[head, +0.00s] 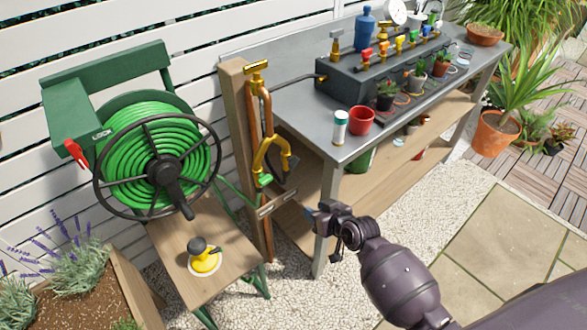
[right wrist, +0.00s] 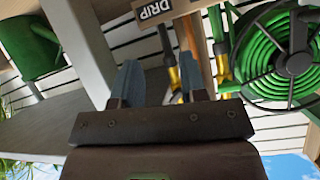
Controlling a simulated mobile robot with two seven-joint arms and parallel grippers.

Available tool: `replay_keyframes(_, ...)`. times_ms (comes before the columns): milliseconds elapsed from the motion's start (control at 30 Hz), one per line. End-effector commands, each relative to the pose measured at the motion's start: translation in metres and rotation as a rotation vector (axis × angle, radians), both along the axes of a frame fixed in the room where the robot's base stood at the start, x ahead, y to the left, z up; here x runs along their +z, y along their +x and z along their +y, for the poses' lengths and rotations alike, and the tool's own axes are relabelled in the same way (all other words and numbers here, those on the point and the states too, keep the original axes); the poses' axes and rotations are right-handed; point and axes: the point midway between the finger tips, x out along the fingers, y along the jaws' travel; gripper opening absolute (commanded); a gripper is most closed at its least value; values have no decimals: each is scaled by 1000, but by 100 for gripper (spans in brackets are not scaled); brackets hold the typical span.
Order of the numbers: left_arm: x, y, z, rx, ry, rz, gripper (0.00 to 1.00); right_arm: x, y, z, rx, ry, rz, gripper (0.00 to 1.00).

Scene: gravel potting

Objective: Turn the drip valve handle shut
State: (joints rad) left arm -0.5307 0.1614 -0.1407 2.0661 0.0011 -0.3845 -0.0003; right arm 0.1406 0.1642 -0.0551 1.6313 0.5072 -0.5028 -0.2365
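A yellow two-branch pipe fitting (head: 268,150) is on the wooden post. Its left branch ends in a green part (head: 264,181). A dark lever handle (head: 287,177) is at its right branch. In the right wrist view the dark handle (right wrist: 166,45) lies close to a DRIP label (right wrist: 153,9), beyond my fingers. My right gripper (head: 313,212) is below and right of that handle in the head view, apart from it. In the right wrist view its two fingers (right wrist: 161,85) are spread with nothing between them. My left gripper is out of view.
A metal-topped bench (head: 287,97) stands right of the post, its front leg (head: 326,215) close by my right gripper. A green hose reel (head: 158,150) is at the left. Gravel (head: 395,222) lies open at the right.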

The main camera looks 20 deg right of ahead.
Motion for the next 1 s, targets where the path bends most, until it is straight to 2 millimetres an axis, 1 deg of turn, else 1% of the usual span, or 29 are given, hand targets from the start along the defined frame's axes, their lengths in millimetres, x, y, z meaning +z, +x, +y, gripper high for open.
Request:
replay_keyframes(33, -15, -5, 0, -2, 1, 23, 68, -16, -5, 0, -7, 64, 8, 39)
replay_keyframes(133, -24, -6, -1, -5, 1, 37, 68, -15, -6, 0, -22, 193, -16, 39)
replay_keyframes(267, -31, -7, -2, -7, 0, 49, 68, -4, -5, 0, -45, 357, -58, 39)
replay_keyframes(367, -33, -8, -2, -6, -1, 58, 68, 13, -2, -2, -65, 485, -99, 39)
replay_keyframes(400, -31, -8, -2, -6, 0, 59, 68, 22, 0, -3, -73, 535, -118, 39)
replay_keyframes(500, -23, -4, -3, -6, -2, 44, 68, 50, 4, -6, -89, 652, -170, 39)
replay_keyframes(600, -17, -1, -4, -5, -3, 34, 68, 68, 7, -7, -107, 748, -206, 39)
replay_keyframes(700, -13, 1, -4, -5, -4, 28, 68, 77, 8, -9, -123, 809, -226, 39)
replay_keyframes(800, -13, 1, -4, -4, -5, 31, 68, 80, 9, -11, -137, 832, -240, 39)
replay_keyframes(933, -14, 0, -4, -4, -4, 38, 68, 81, 14, -11, -135, 807, -256, 39)
replay_keyframes(1000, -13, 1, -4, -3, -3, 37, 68, 81, 20, -8, -134, 806, -256, 39)
